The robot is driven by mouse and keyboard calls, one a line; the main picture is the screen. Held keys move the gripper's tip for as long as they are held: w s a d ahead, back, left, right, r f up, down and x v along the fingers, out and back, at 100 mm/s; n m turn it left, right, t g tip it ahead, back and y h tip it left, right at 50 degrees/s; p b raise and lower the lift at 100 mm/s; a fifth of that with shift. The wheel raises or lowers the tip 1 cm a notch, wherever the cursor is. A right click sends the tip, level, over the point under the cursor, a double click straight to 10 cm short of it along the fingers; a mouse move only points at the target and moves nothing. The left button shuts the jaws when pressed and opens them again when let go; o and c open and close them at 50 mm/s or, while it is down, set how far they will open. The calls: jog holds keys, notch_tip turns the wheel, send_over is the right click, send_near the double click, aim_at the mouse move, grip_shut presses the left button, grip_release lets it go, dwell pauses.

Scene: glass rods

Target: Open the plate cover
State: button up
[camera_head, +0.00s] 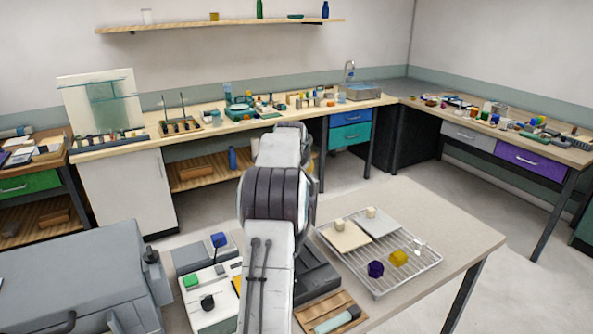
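No part is clearly recognisable as the plate cover. On a wire rack (408,281) on the near table lie two flat square plates, a cream one (344,236) and a pale grey one (378,224), each with a small beige block on top. They could be lidded plates, but I cannot tell. A large grey box (75,285) with a dark handle stands at the lower left. My white and black arm (275,195) rises through the middle of the view, left of the rack. My gripper's fingers do not show.
A dark purple piece (375,269) and a yellow piece (398,257) sit on the rack. A white device (215,310) with a green button and a wooden tray (330,312) flank my arm. Cluttered benches line the walls. The table's right side (450,235) is clear.

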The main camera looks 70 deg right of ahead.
jog(key=v, duration=1)
jog(key=shift+s+r, duration=0.2)
jog(key=shift+d, duration=0.1)
